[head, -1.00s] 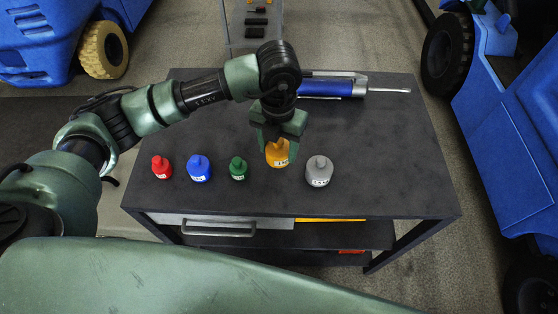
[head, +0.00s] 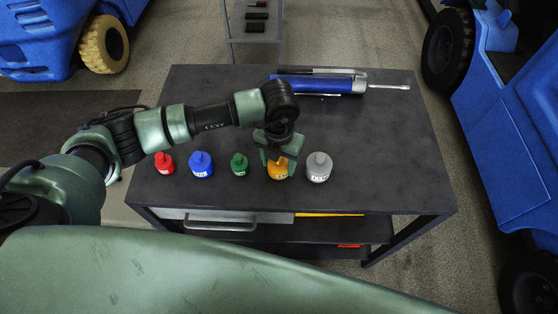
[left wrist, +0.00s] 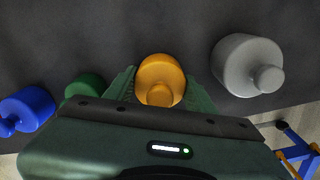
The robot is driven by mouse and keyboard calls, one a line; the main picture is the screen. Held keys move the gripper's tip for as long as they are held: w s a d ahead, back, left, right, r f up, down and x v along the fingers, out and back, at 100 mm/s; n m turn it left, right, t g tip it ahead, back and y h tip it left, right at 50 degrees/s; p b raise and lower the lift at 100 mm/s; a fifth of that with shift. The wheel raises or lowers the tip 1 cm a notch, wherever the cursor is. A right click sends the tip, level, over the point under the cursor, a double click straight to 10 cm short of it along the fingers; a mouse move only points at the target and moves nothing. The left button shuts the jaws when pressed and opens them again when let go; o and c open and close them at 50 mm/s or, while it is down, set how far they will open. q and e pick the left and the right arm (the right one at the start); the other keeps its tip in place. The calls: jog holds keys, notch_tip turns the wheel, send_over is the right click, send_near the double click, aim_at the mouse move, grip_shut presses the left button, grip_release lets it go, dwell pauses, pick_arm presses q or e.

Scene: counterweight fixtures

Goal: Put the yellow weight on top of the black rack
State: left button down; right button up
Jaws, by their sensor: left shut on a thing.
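The black table-like rack (head: 395,140) has a flat top and a lower shelf. My right gripper is not in view.
Red (head: 164,164), blue (head: 201,165) and green (head: 239,165) weights stand left of the yellow one; a grey weight (head: 319,168) stands close on its right. A blue cylindrical tool (head: 325,84) lies at the back. The rack top's right side is clear.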

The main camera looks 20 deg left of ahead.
pick_arm(q)
jog(key=c, duration=0.5)
grip_release()
jog(key=shift+r, duration=0.35)
notch_tip(320, 180, up, 11)
jog(key=shift+r+b, duration=0.2)
jog(key=shift+b, duration=1.05)
jog(key=shift+s, duration=0.1)
